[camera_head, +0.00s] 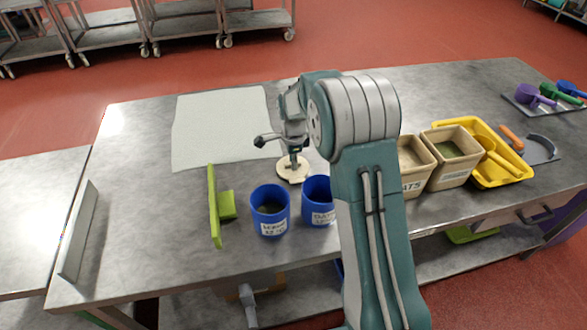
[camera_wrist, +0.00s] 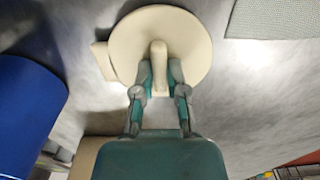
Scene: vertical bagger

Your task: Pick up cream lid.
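The cream lid (camera_head: 293,176) is a round, pale disc with a raised bar handle. It is at the middle of the steel table, behind the blue tubs, in the head view. In the wrist view the lid (camera_wrist: 190,35) fills the top middle, its handle pointing toward me. My gripper (camera_wrist: 160,70) has one finger on each side of the handle, close against it, and looks shut on it. In the head view my gripper (camera_head: 294,160) is directly over the lid. I cannot tell whether the lid rests on the table or is slightly above it.
Two blue tubs (camera_head: 270,226) stand in front of the lid. A green object (camera_head: 214,205) stands to the left, and a pale mat (camera_head: 220,125) lies behind. Beige bins (camera_head: 451,172) and a yellow tray (camera_head: 510,175) are at the right. The table's left side is mostly clear.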

